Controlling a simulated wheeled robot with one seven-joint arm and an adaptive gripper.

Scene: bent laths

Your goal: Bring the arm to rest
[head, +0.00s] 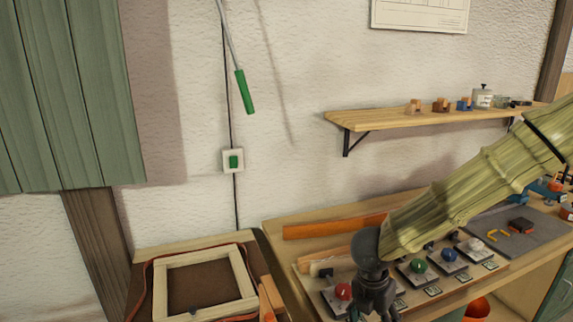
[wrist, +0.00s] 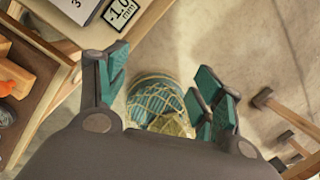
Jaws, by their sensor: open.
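My arm (head: 470,185) comes in from the right in the head view, covered in a pale green ribbed sleeve. It slopes down to my dark gripper (head: 375,302), which hangs in front of the workbench with its fingers pointing down. In the wrist view my gripper (wrist: 160,88) has its teal-padded fingers wide apart. Nothing is held between them. The tips are partly cut off by the lower edge of the head view.
A board with several coloured knobs (head: 419,266) lies on the bench beside my gripper. A wooden frame (head: 160,290) is at lower left. A shelf (head: 420,120) is on the wall. A teal round container with netting (wrist: 160,97) shows below my gripper; hammers (wrist: 262,98) are right of it.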

